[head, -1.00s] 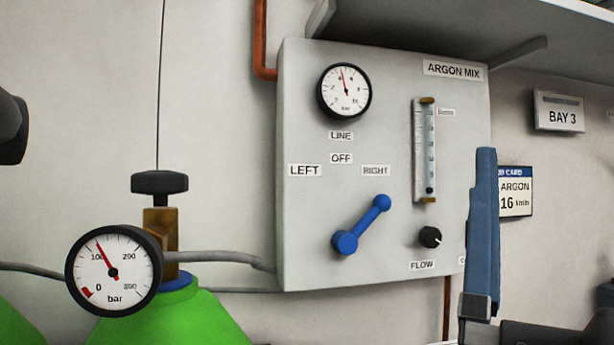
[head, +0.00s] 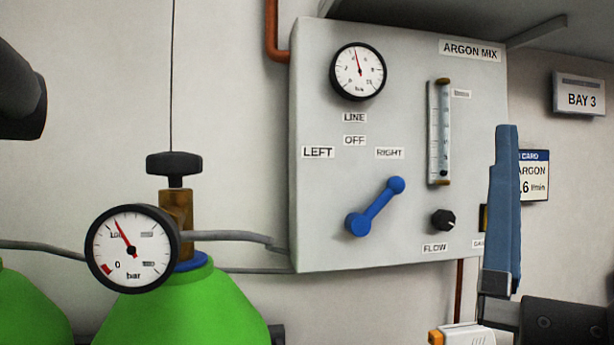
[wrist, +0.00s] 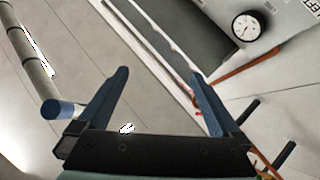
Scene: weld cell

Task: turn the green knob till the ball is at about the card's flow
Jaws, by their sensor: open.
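The knob above the FLOW label is black (head: 443,219), with a pale pointer mark; I see no green knob. Above it stands the flow tube (head: 439,130), with a small dark ball (head: 444,173) near its bottom. The job card (head: 535,180) on the wall reads ARGON and l/min; a blue finger covers its left part, and its number read 16 earlier. My gripper (wrist: 158,78) is open and empty in the wrist view, its two blue fingers apart. In the head view one finger stands upright right of the knob, not touching it as seen.
The panel (head: 318,230) also carries a line gauge (head: 358,71) and a blue lever (head: 375,207) tilted toward RIGHT. A green cylinder (head: 185,305) with a gauge (head: 131,249) stands at left. A shelf (head: 440,12) overhangs the panel. An orange-and-white item (head: 462,335) shows below.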

